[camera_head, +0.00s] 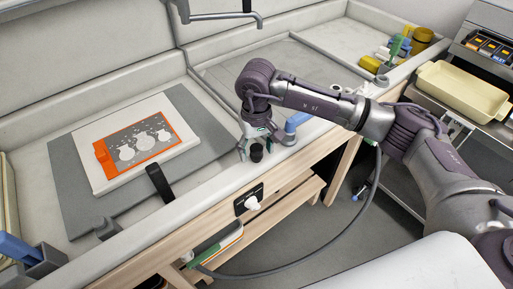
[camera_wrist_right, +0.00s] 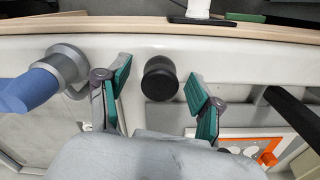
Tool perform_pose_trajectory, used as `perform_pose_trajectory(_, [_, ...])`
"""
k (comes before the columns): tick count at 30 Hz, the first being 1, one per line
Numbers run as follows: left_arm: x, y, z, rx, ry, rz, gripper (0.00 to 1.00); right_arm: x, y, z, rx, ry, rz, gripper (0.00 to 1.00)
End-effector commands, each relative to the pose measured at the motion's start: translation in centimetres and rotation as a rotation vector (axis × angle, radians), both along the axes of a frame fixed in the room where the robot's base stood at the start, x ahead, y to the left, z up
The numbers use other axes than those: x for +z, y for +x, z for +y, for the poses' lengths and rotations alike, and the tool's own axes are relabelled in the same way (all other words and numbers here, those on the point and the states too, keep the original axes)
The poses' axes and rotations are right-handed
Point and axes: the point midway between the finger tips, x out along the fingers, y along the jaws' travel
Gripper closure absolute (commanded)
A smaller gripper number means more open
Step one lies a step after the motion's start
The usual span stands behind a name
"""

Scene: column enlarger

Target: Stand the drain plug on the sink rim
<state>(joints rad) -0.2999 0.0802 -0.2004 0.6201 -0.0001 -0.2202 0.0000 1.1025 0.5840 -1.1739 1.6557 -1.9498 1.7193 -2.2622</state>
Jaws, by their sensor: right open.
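The drain plug (camera_head: 257,153) is a small, round, black piece on the pale front rim (camera_head: 215,190), and it looks upright. In the right wrist view the drain plug (camera_wrist_right: 160,77) shows from above, between the teal pads of my right gripper (camera_wrist_right: 158,82). The right gripper is open, with a gap between each finger and the plug. In the head view the right gripper (camera_head: 256,143) points down at the plug, and its fingers partly cover the rim there. My left gripper is not in view.
A blue piece with a grey collar (camera_head: 297,122) stands on the rim close beside the right gripper. A grey board with an orange-framed picture (camera_head: 145,142) lies at left, with a black strap-like piece (camera_head: 159,183) near it. The sink basin (camera_head: 290,66) lies behind my arm.

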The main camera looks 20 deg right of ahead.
Motion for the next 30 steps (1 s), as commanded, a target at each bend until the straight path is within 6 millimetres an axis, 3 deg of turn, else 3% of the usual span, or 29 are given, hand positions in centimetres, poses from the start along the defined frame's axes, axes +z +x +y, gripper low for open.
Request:
perform_pose_trajectory(13, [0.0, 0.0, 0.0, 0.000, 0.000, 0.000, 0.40, 0.0, 0.0, 0.0, 0.000, 0.000, 0.000, 0.35])
perform_pose_trajectory(30, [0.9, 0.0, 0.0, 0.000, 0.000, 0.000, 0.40, 2.3, 0.0, 0.0, 0.000, -0.001, 0.000, 0.35])
